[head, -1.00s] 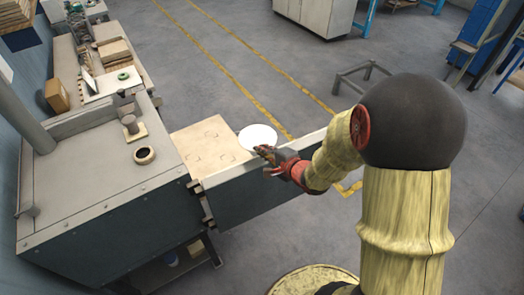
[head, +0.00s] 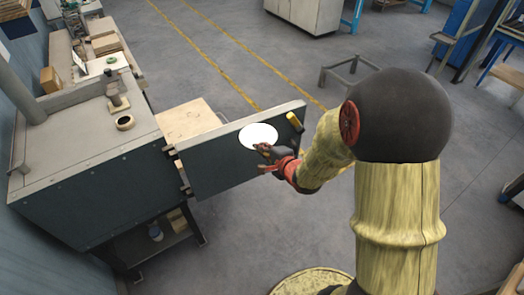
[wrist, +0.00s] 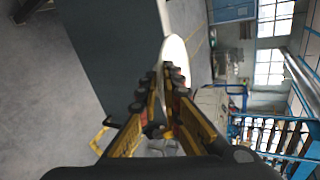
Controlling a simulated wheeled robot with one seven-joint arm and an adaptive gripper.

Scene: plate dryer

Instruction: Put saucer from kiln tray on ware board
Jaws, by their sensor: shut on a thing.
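The white saucer (head: 258,136) is held at its near edge by my gripper (head: 267,152). In the head view it overlaps the open grey door panel, and I cannot tell the gap between them. In the wrist view the saucer (wrist: 176,52) shows nearly edge-on between the fingertips (wrist: 166,82). A pale tan slab (head: 190,118), which looks like the kiln tray, lies behind the door, partly hidden by it. I cannot make out the ware board for sure.
The grey door panel (head: 225,165) with a yellow handle (head: 294,122) stands out from the dryer cabinet (head: 85,150). A low metal frame (head: 350,75) stands on the floor beyond. A wooden edge (head: 516,281) shows at bottom right. Much grey floor is open.

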